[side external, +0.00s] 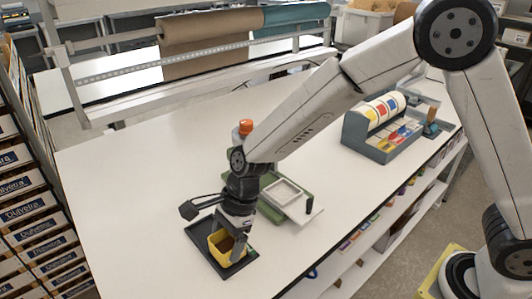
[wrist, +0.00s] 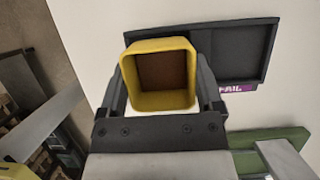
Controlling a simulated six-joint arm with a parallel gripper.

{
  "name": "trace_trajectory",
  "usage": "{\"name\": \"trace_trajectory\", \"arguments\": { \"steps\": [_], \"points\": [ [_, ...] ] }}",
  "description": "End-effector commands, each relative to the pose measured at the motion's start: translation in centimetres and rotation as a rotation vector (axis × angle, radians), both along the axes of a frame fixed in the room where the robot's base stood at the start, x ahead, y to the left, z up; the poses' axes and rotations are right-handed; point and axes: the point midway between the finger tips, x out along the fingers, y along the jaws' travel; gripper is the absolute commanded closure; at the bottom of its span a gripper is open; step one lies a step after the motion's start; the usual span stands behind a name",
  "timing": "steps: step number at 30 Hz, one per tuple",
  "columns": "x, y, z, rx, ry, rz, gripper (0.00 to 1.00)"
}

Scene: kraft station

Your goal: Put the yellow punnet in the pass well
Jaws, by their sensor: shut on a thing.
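The yellow punnet (side external: 216,247) is upright between the fingers of my gripper (side external: 230,240), which is shut on it. It also shows in the wrist view (wrist: 128,88), open side toward the camera, with a brown inside. It is over the near end of a dark two-well tray (side external: 196,229). The well with the purple FAIL label (wrist: 237,88) looks empty in the wrist view (wrist: 235,52). The other well is mostly hidden by the punnet and my gripper. A small green label (side external: 252,253) shows beside that end. I cannot tell whether the punnet touches the well floor.
A green piece of equipment with a pale square tray (side external: 284,192) stands just behind my gripper. A grey-green box with coloured labels (side external: 383,127) is farther right. Box shelves (side external: 35,215) border the table on the left. The white tabletop (side external: 120,180) is clear to the left.

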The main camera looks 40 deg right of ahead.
Motion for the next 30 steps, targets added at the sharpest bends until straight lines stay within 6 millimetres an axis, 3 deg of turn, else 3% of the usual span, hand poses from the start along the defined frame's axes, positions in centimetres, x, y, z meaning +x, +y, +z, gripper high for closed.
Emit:
{"name": "trace_trajectory", "arguments": {
  "steps": [30],
  "points": [
    [0.01,0.0,-0.58,0.0,0.0,0.0,0.72]
  ]
}}
